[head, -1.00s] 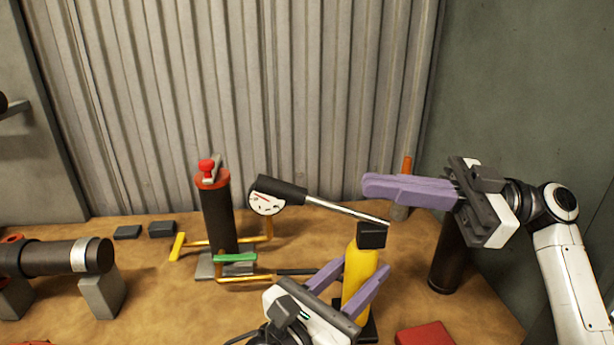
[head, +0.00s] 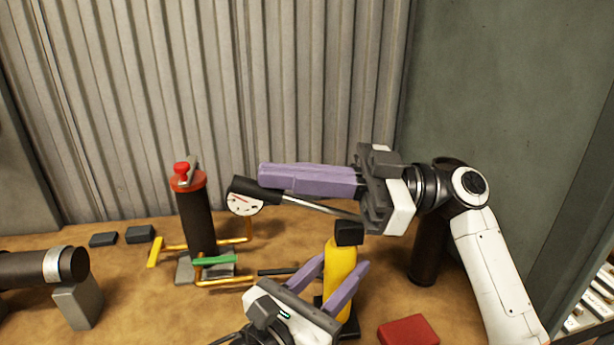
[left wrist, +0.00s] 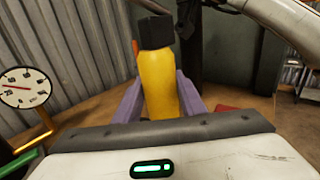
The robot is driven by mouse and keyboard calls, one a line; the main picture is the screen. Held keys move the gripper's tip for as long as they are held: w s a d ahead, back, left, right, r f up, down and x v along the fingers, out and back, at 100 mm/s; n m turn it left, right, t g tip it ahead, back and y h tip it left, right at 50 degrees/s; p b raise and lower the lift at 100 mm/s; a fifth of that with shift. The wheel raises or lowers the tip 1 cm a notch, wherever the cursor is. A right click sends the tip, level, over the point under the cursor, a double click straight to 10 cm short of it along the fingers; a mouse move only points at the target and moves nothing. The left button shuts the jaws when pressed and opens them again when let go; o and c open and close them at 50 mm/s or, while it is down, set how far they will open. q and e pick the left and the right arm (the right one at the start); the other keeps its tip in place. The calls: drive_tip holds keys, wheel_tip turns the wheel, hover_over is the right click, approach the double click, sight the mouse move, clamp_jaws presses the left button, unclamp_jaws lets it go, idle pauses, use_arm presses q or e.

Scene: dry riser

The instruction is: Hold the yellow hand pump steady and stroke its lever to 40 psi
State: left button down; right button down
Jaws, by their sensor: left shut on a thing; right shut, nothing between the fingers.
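The yellow hand pump (head: 341,268) stands upright on the bench with a black cap. My left gripper (head: 341,265) is shut on its body; in the left wrist view the pump (left wrist: 160,85) sits between the purple fingers. The pump's lever (head: 320,207) slopes up left from the cap to a black grip (head: 252,189). My right gripper (head: 266,177) is shut and empty, its fingers level just above the grip; I cannot tell whether they touch it. The gauge (head: 245,205) is partly behind the grip. It shows clearer in the left wrist view (left wrist: 24,88), needle pointing left, number too small to read surely.
A dark riser cylinder (head: 196,222) with a red top and yellow pipework stands left of the pump. A green handle (head: 214,259) lies low between them. A red block (head: 408,330) is at front right. A dark pipe (head: 30,267) rests on grey blocks at left.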

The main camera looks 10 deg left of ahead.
drive_tip(key=shift+a, duration=0.1)
wheel_tip(320, 180, down, 5)
drive_tip(key=a+h, duration=0.2)
drive_tip(key=h, duration=0.3)
drive_tip(key=shift+s+a+f+t, duration=0.15)
drive_tip(key=shift+s+a+t, duration=0.2)
drive_tip(key=shift+a+t, duration=0.05)
drive_tip(key=shift+f, duration=0.1)
drive_tip(key=v, duration=1)
drive_tip(key=shift+d, duration=0.1)
drive_tip(key=shift+r, duration=0.25)
use_arm(q)
drive_tip(key=c, duration=1)
unclamp_jaws()
drive_tip(key=shift+c, duration=0.2)
